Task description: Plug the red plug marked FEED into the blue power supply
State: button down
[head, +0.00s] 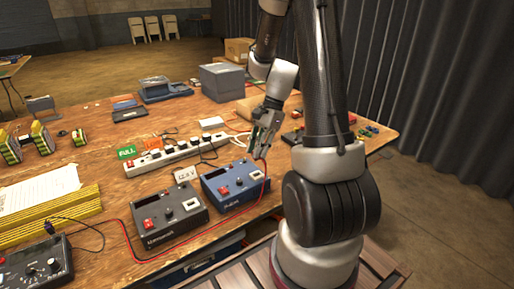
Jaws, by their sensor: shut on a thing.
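The blue power supply (224,179) stands on the wooden table, with a dark display, a red switch and a white socket-like patch on its top. My gripper (258,157) points down just above its back right corner. It is shut on the red plug, which is mostly hidden by the fingers and too small for its FEED mark to be read. A thin red cable (125,236) hangs from the gripper past the blue supply's right side and runs along the table's front to the left. I cannot tell whether the plug touches the supply.
A black power supply (163,221) stands left of the blue one. A white power strip (170,157) with several plugs lies behind them.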

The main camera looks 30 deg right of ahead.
jog(key=shift+f, duration=2.85)
jog(key=shift+f, duration=0.7)
jog(key=c, duration=0.9)
grip_release()
jog(key=shift+r, duration=0.15)
jog(key=shift+r, duration=3.65)
